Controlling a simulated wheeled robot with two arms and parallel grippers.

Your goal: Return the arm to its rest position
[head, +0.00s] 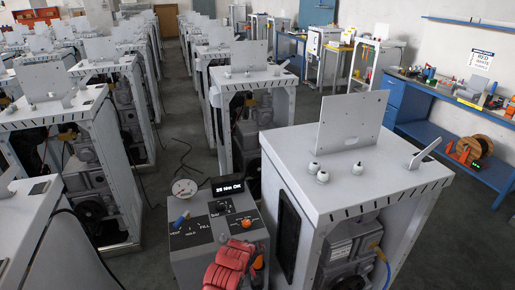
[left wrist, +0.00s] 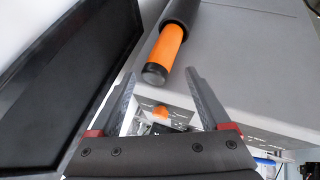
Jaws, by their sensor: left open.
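In the left wrist view, my left gripper (left wrist: 161,76) is open, with grey fingers spread apart and red pieces at their bases. An orange cylindrical handle (left wrist: 168,46) with a black end cap lies beyond and between the fingertips. I cannot tell how far it is from them. Its far end runs into a dark grey sleeve at the top edge. Neither of my grippers shows in the head view. There the nearest dispenser frame (head: 350,184) stands at the right, with an upright plate and white knobs on top.
Beside the frame is a grey console (head: 192,262) with a dial gauge (head: 185,188), a display (head: 228,187) reading "25 Nm OK" and a red coiled item (head: 230,264). More dispenser frames fill the left and middle. A blue workbench (head: 440,146) stands along the right wall.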

